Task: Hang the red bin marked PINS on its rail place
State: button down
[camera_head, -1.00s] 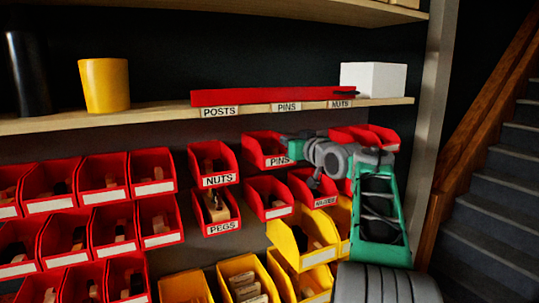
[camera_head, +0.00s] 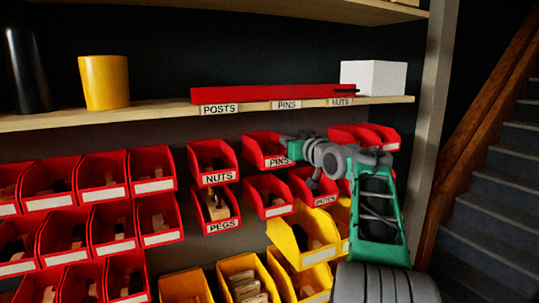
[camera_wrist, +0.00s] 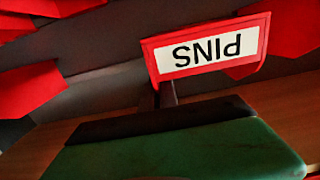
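The red bin marked PINS (camera_head: 262,145) is in the upper row of red bins, under the shelf, to the right of the NUTS bin. Its white label shows upside down in the wrist view (camera_wrist: 212,52). My gripper (camera_head: 291,150) is at the right front of this bin, partly covering it. In the wrist view the two dark fingers (camera_wrist: 158,95) are close together with a narrow gap, their tips at the edge of the bin's label wall. I cannot tell whether they clamp it. The rail behind the bin is hidden.
The shelf edge above carries labels POSTS, PINS (camera_head: 286,105) and NUTS under a long red strip (camera_head: 270,94). The red NUTS bin (camera_head: 212,160) is close on the left, the PEGS bin (camera_head: 218,210) below it. More red and yellow bins (camera_head: 303,236) crowd below and right.

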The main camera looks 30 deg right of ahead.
jog(key=shift+f+b, duration=0.5)
jog(key=c, duration=2.1)
grip_release()
jog(key=o, duration=0.5)
jog(key=shift+o, duration=0.2)
jog(key=shift+s+f, duration=0.1)
jog(key=s+b, duration=0.3)
jog(key=s, duration=0.4)
jog(key=shift+s+a+r, duration=0.2)
jog(key=shift+s+a, duration=0.1)
